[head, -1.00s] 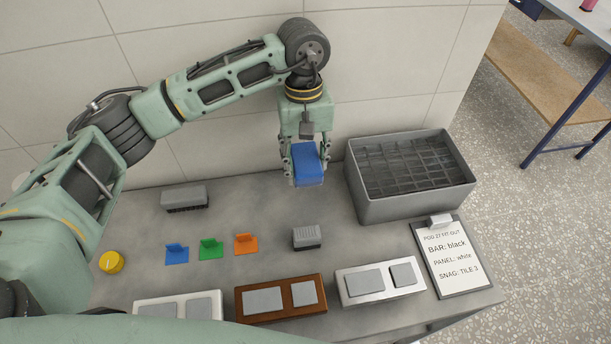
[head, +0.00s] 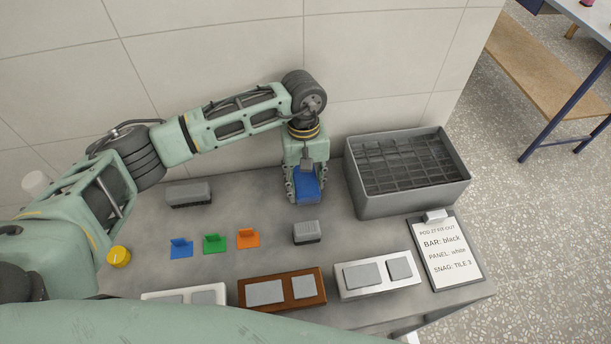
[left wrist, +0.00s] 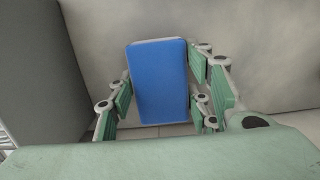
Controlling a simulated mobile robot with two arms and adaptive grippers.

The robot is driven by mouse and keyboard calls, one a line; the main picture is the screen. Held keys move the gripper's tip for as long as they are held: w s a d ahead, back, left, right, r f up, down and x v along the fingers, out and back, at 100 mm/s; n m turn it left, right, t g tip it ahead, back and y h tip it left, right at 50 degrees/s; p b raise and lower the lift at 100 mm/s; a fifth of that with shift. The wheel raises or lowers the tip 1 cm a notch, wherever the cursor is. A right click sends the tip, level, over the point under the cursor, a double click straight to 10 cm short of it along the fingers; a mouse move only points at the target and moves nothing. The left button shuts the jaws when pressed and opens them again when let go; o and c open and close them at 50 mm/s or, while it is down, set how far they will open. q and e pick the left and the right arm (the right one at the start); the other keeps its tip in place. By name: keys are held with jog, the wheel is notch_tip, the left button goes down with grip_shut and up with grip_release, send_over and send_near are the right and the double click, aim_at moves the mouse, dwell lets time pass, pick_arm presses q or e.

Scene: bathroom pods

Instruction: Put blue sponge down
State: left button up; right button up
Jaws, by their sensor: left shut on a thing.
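The blue sponge (head: 307,186) is between the fingers of my left gripper (head: 305,192), near the wall at the back of the grey bench (head: 240,205). My left gripper is shut on it and points down. In the left wrist view the sponge (left wrist: 159,82) is a blue block with a pale edge, with green finger links on both sides of it. The sponge is low over the bench; I cannot tell whether it touches the surface. My right gripper is not in view.
A grey crate (head: 365,207) stands close to the right of my gripper. Grey brushes (head: 189,194) (head: 306,232) sit to the left and in front. Blue, green and orange clips (head: 213,244), switch panels (head: 325,297) and a clipboard (head: 447,262) lie nearer.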

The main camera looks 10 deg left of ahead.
aim_at(305, 177)
pick_arm(q)
jog(key=shift+f, duration=0.25)
jog(key=o, duration=1)
jog(key=shift+r, duration=0.1)
jog(key=shift+r, duration=0.35)
jog(key=r, duration=0.2)
jog(key=r+b, duration=0.1)
jog(key=r, duration=0.1)
jog(key=w+r, duration=0.1)
jog(key=r, duration=0.1)
jog(key=shift+a+r+b, duration=0.15)
jog(key=shift+r+b, duration=0.05)
jog(key=shift+b, duration=0.15)
jog(key=shift+s+r, duration=0.1)
jog(key=shift+r, duration=0.3)
jog(key=shift+f, duration=0.1)
